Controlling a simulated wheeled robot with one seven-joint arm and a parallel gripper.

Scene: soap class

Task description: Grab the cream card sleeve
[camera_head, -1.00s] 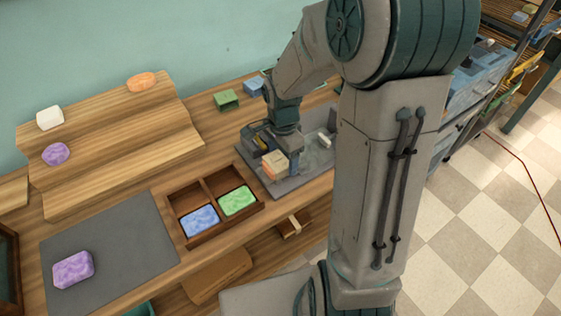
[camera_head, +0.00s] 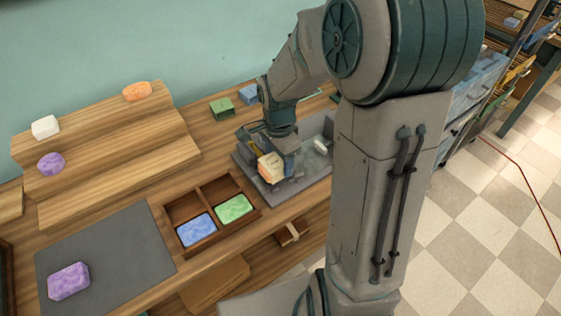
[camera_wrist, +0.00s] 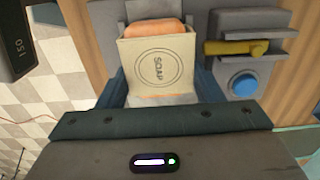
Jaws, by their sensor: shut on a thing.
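The cream card sleeve (camera_wrist: 158,68) is between my gripper's fingers in the wrist view, with a round SOAP print facing the camera. An orange soap (camera_wrist: 154,29) shows out of its far end, and a strip of orange shows at the near edge. In the head view my gripper (camera_head: 277,156) is over the grey tray (camera_head: 305,179), shut on the sleeve (camera_head: 266,164). The hand partly hides the sleeve there. Whether it touches the tray is hard to tell.
A wooden divided box (camera_head: 185,211) holds a blue soap (camera_head: 196,230) and a green soap (camera_head: 234,209). A purple soap (camera_head: 68,281) lies on a grey mat (camera_head: 110,245). A blue button (camera_wrist: 242,84) and a yellow part (camera_wrist: 235,47) sit beside the sleeve.

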